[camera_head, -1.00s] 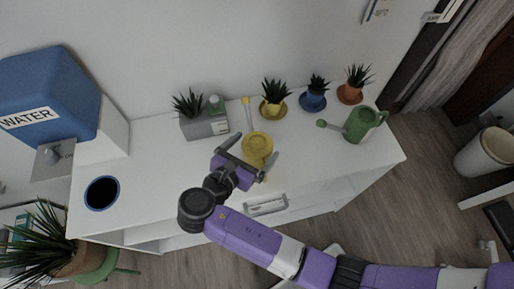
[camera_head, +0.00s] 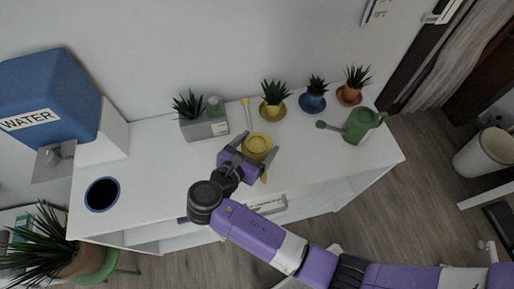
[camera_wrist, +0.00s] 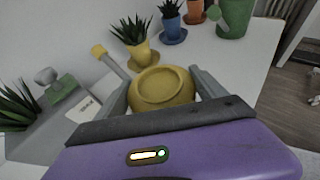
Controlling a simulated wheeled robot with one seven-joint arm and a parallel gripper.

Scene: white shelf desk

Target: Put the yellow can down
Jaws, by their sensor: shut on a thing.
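The yellow can (camera_head: 257,146) is a watering can with a round body and a long thin spout pointing to the back of the desk. It sits at the middle of the white desk top, near the front edge. In the wrist view the can (camera_wrist: 162,88) is between the two grey fingers, its round top facing the camera. My gripper (camera_head: 258,143) is shut on its body, one finger on each side. In the wrist view my gripper (camera_wrist: 160,84) hides the lower near part of the can. I cannot tell whether its base touches the desk.
A grey planter box (camera_head: 204,126) stands to the left. Yellow (camera_head: 273,110), blue (camera_head: 313,101) and orange (camera_head: 349,95) plant pots stand behind and right. A green watering can (camera_head: 362,125) is at the right.

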